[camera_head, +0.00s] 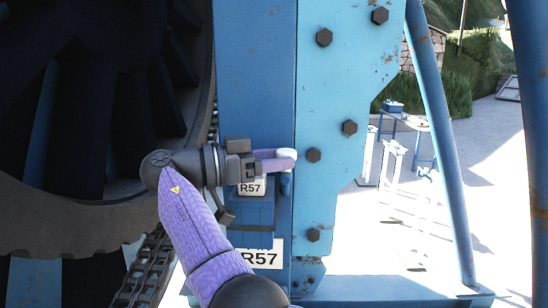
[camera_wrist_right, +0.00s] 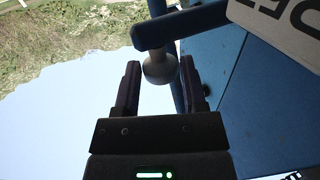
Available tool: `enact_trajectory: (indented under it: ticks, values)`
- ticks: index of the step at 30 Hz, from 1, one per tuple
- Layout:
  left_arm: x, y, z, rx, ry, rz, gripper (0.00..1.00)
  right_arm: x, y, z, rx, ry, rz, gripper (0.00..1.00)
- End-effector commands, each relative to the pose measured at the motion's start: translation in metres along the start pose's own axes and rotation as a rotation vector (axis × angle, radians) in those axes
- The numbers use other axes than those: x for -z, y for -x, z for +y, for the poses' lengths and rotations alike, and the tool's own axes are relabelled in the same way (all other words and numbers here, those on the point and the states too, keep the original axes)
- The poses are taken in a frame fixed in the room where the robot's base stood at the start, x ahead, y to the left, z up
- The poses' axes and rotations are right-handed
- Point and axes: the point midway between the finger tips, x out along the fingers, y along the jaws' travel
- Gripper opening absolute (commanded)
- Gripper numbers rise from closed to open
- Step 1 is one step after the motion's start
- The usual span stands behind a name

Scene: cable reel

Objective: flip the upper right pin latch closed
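The pin latch shows in the right wrist view as a dark blue bar with a rounded grey knob (camera_wrist_right: 160,70) at its end. My right gripper (camera_wrist_right: 159,64) is open, with one dark finger on each side of the knob near the fingertips. A narrow gap shows beside the knob, so the fingers do not look closed on it. In the head view my right gripper (camera_head: 284,160) points right across the blue post, just above a blue latch part (camera_head: 286,185). The gripper hides most of the latch there. My left gripper is not in view.
The blue steel post (camera_head: 255,70) carries several dark bolts and R57 labels (camera_head: 262,254). A large dark reel (camera_head: 90,100) and a chain (camera_head: 145,270) lie to the left. Right of the post is open bright ground with a blue table (camera_head: 405,122) farther off.

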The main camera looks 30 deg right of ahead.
Motion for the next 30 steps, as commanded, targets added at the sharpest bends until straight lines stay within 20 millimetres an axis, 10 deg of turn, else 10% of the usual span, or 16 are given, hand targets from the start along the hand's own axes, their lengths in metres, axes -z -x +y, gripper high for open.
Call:
enact_trajectory:
  ticks: [4, 14, 30]
  values:
    - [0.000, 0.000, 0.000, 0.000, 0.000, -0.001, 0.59, 0.000, 0.000, 0.000, 0.001, -0.001, 0.002, 0.84]
    - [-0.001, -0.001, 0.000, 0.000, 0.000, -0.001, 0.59, 0.006, 0.000, 0.000, 0.001, -0.005, 0.003, 0.84]
    - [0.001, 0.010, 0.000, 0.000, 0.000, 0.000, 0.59, 0.100, 0.000, 0.000, 0.000, -0.001, 0.003, 0.84]
